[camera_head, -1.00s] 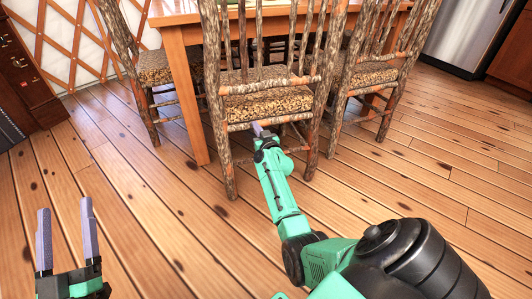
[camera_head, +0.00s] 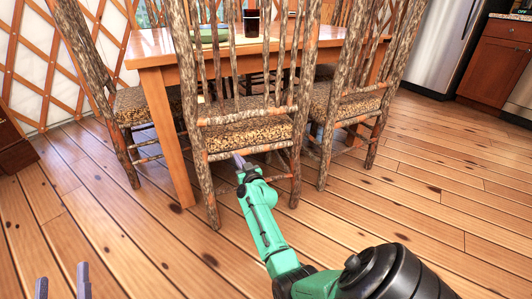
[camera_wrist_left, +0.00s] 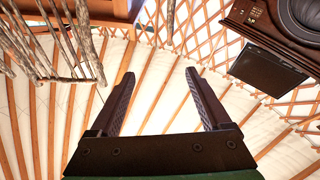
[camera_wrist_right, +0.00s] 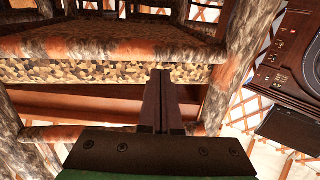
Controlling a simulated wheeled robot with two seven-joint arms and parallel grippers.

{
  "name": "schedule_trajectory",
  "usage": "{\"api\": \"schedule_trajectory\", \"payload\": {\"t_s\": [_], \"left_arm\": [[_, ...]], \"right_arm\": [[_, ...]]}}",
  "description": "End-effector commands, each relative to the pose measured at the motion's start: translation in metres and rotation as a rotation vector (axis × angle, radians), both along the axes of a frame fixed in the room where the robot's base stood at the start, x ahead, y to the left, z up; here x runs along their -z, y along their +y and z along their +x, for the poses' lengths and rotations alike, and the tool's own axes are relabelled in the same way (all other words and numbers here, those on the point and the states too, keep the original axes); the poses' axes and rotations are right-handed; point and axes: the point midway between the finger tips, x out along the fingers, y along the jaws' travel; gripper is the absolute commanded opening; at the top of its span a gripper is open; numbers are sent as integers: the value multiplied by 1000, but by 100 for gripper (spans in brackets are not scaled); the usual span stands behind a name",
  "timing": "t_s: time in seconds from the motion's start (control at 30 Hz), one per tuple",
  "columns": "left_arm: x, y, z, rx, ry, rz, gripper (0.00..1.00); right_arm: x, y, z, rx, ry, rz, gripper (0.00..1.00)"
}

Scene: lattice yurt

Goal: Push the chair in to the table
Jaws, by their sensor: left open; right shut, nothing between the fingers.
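The rough-log chair (camera_head: 247,136) with a patterned seat stands upright with its back to me, in the middle of the head view. Its seat reaches toward the wooden table (camera_head: 152,52), and the chair hides part of the table's near edge. My right gripper (camera_head: 240,160) is shut and empty at the rear of the seat, low between the back legs. In the right wrist view its fingertips (camera_wrist_right: 161,76) overlap the patterned seat edge (camera_wrist_right: 90,72); I cannot tell whether they touch. My left gripper (camera_head: 62,274) is open and empty at the bottom left, away from the chair.
Similar log chairs stand to the left (camera_head: 132,105) and right (camera_head: 345,102) of the middle chair. A dark cup (camera_head: 252,23) is on the table. A dark cabinet (camera_head: 14,148) stands at the left edge. The plank floor in front is clear.

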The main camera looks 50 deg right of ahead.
Motion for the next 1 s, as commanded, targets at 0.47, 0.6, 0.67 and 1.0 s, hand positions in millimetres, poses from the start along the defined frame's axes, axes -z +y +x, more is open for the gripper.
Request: {"api": "schedule_trajectory", "payload": {"t_s": [0.47, 0.6, 0.67, 1.0], "left_arm": [[87, -8, -24, 43, 259, 48, 81], [111, -10, -36, 52, 332, 56, 81], [121, -11, -41, 57, 364, 61, 81], [173, -14, -75, 85, 534, 90, 81]], "right_arm": [[-1, 4, -12, 0, 0, 0, 0], [-1, 6, -16, -1, 1, 0, 0], [-1, 7, -18, -1, 1, 0, 0], [-1, 10, -28, 0, 0, -1, 0]]}}
